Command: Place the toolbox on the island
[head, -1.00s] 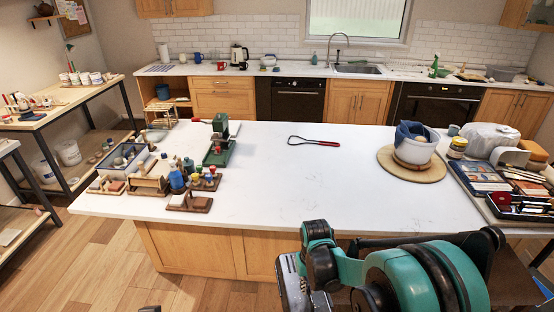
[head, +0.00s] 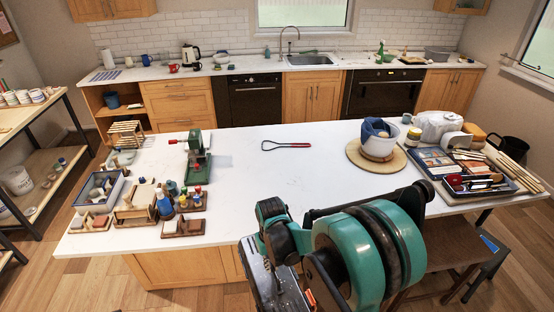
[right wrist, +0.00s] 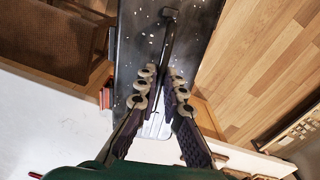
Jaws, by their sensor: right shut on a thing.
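The island's white top (head: 240,190) spans the middle of the head view, with a wide bare area at its centre and front. The toolbox (head: 262,283) is a worn grey box at the bottom of the head view, in front of the island's front edge and partly hidden by my right arm. In the right wrist view, the toolbox (right wrist: 135,45) shows as a dark, speckled surface with a dark handle. My right gripper (right wrist: 162,80) is shut on it at the handle. My left gripper is not in view.
Wooden tools, bottles and a green press (head: 198,160) crowd the island's left end. A red-handled loop tool (head: 287,145) lies near the back. A white pot (head: 378,146) on a round board and a tool tray (head: 480,182) are at right. A stool (head: 445,255) stands front right.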

